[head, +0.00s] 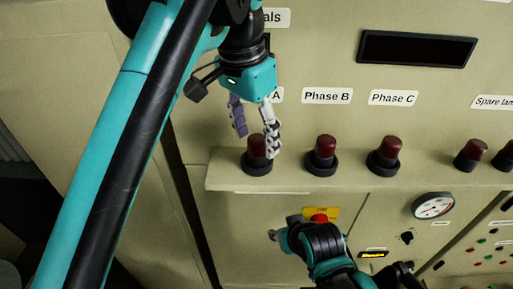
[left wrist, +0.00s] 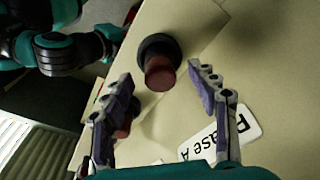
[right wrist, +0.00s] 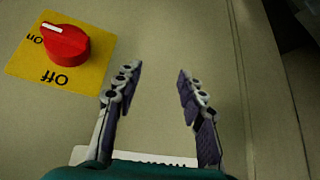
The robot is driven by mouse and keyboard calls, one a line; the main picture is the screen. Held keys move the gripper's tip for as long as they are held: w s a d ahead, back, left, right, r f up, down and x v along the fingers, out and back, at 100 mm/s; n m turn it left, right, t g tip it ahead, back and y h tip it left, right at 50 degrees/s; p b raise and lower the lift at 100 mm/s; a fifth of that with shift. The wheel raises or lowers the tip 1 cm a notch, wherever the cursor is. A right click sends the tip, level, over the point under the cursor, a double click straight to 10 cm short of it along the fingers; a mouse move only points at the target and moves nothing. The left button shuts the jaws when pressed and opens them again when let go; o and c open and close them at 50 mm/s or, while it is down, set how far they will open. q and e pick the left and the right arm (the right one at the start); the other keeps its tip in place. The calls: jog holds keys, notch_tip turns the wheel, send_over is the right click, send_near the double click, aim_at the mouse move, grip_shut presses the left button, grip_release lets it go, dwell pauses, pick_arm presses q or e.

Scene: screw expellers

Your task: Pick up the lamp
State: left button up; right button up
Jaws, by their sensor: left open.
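The Phase A lamp (head: 257,147), a dark red cap in a black round base, stands on the ledge of the beige cabinet. My left gripper (head: 255,136) is open just above it, its fingers pointing down. In the left wrist view the lamp (left wrist: 160,74) shows beyond and between the spread fingertips, not gripped. Similar lamps, Phase B (head: 326,147) and Phase C (head: 389,148), stand to the right. My right gripper (right wrist: 160,75) is open and empty in the right wrist view; its fingers are not clear in the head view.
A red rotary switch (right wrist: 66,42) on a yellow plate lies left of my right fingers. Spare lamps (head: 471,154), a dial gauge (head: 433,205) and a dark display (head: 417,49) are farther right.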

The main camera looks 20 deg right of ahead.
pick_arm(q)
jog(key=shift+w+d+f, duration=0.1)
jog(key=shift+w+f, duration=0.1)
jog(key=shift+f, duration=0.35)
jog(key=shift+w+d+f, duration=0.1)
jog(key=shift+w+f, duration=0.05)
jog(key=shift+f, duration=0.35)
jog(key=shift+s+f, duration=0.3)
jog(key=shift+s, duration=0.15)
jog(key=shift+w, duration=0.3)
jog(key=c, duration=1.3)
jog(key=shift+o, duration=0.2)
jog(key=shift+s, duration=0.15)
jog(key=shift+r, duration=0.1)
